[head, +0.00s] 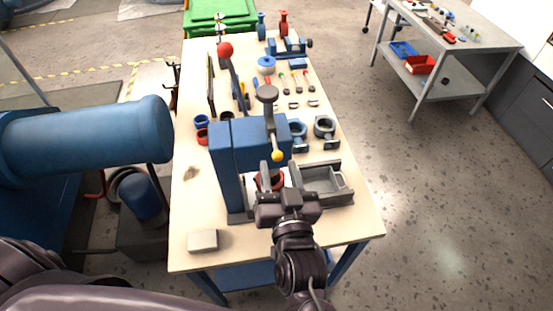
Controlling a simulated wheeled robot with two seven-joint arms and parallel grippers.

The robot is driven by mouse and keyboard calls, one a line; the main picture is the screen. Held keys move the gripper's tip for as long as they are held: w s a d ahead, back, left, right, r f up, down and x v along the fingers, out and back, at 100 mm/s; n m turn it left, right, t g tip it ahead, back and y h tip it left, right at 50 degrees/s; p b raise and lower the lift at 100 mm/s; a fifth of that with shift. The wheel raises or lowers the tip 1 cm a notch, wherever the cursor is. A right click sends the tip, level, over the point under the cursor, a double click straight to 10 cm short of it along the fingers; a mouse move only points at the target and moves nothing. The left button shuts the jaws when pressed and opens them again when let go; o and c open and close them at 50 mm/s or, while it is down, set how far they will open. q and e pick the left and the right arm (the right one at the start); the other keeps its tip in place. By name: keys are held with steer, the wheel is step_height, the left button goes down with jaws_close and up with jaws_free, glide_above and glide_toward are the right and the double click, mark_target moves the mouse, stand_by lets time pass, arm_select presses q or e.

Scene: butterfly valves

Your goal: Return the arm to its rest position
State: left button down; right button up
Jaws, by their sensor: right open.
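My right arm comes up from the bottom of the head view. Its gripper (272,180) is open and reaches over the front of the workbench (350,228), close to the blue valve test stand (237,150). A red ring-shaped part (268,187) shows behind the gripper, partly hidden by it. Whether the fingers touch anything cannot be told. A dark purple piece of my left arm (110,297) lies along the bottom left; its gripper is outside the picture.
A grey open tray (325,184) stands right of my right gripper. A pale block (203,240) lies at the bench's front left. Valve bodies (325,127) and tools stand farther back. A big blue pipe (90,140) is at left. The bench's front right corner is clear.

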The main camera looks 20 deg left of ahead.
steer(key=shift+s+d, duration=0.35)
steer(key=shift+s, duration=0.25)
